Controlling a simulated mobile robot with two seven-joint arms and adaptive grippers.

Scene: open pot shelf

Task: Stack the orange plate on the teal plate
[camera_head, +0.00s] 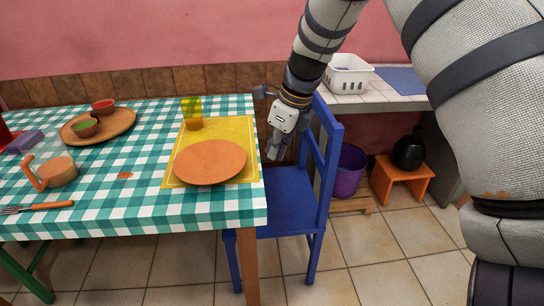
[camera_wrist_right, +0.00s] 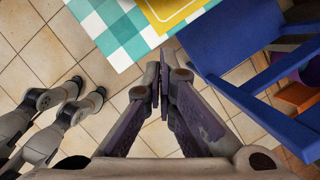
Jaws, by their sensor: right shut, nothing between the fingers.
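The orange plate (camera_head: 210,162) lies on the yellow placemat (camera_head: 248,132) near the table's right end. No teal plate shows in either view; whether one lies under the orange plate cannot be told. My right gripper (camera_head: 275,150) is shut and empty. In the head view it appears to the right of the orange plate, in front of the blue chair. In the right wrist view its fingertips (camera_wrist_right: 163,86) meet over the floor, beside the table corner. My left gripper is not in view.
A yellow glass (camera_head: 192,122) stands behind the orange plate. The blue chair (camera_head: 290,196) stands close to the table's right end.

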